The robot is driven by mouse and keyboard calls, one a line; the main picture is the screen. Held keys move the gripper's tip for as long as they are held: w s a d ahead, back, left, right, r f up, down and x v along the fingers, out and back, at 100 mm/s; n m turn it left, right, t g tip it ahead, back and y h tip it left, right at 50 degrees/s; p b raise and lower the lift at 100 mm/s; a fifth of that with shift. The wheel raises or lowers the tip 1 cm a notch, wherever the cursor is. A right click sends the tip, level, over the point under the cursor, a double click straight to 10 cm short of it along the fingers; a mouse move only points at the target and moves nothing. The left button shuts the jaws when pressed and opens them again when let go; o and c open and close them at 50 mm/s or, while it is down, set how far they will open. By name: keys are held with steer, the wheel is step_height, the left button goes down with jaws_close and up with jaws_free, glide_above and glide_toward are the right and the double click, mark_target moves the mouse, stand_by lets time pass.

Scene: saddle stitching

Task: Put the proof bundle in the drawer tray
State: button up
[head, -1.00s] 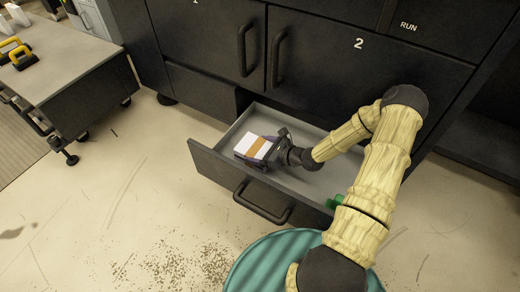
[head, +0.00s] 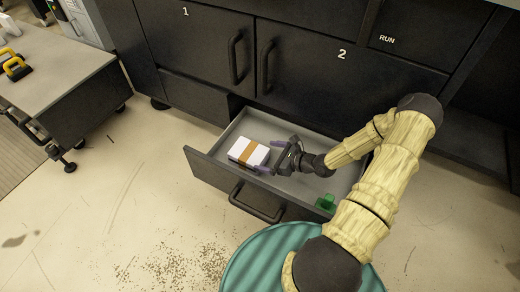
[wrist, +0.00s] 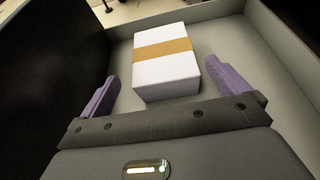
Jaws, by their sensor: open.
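The proof bundle (head: 248,152) is a white block with an orange-tan band. It lies in the left part of the open drawer tray (head: 313,184), near its left front corner. In the wrist view the bundle (wrist: 168,77) sits ahead of and between the purple fingers, resting on the grey tray floor (wrist: 236,60). My gripper (head: 277,158) is open and empty, just right of the bundle in the head view. Its fingers in the wrist view (wrist: 166,90) stand wide apart, with a gap visible on the right side of the bundle.
A green object (head: 325,202) lies at the drawer's right front. Cabinet doors (head: 345,75) rise behind the drawer. The drawer front has a black handle (head: 256,203). A teal round surface (head: 262,262) is below my arm. A grey cart (head: 65,70) stands at the left.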

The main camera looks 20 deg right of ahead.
steer(key=p+v, duration=0.2)
steer(key=v, duration=0.2)
steer(key=shift+s+d+r, duration=0.1)
steer(key=shift+s+d, duration=0.1)
stand_by(0.4)
step_height(320, 180, up, 11)
steer(key=s+n+g+h, duration=0.2)
steer(key=n+g+h, duration=0.55)
steer(key=n, duration=0.95)
steer(key=s+a+r+n+h, duration=0.2)
steer(key=s+a+r+n, duration=0.5)
steer(key=s+r+n, duration=0.3)
step_height(320, 180, up, 3)
steer(key=shift+a+r, duration=0.1)
steer(key=shift+a, duration=0.05)
